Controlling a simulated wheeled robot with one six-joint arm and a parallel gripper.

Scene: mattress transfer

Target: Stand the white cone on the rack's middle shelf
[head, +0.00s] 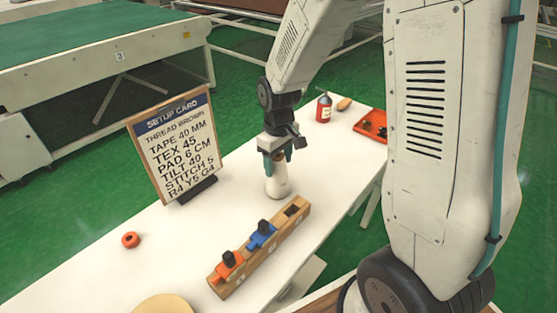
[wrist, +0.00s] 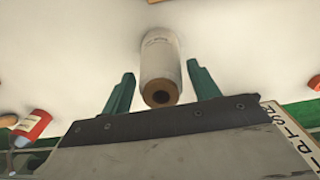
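The white cone (head: 277,184) stands upright on the white table, below my gripper (head: 278,158). In the wrist view the cone (wrist: 160,62) shows its brown top opening towards the camera and faint print on its side. The two green fingers of my gripper (wrist: 161,82) are spread apart, one on each side of the cone, with a visible gap on both sides. The gripper is open and holds nothing. I cannot make out the rack or its middle shelf in either view.
The white table (head: 110,275) bears a setup card (head: 172,147), an orange ring (head: 130,240), and a wooden block (head: 290,222) with orange and blue pieces. A red bottle (head: 324,107) and an orange tray (head: 362,124) sit at the far end. A green-topped table (head: 90,45) stands behind.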

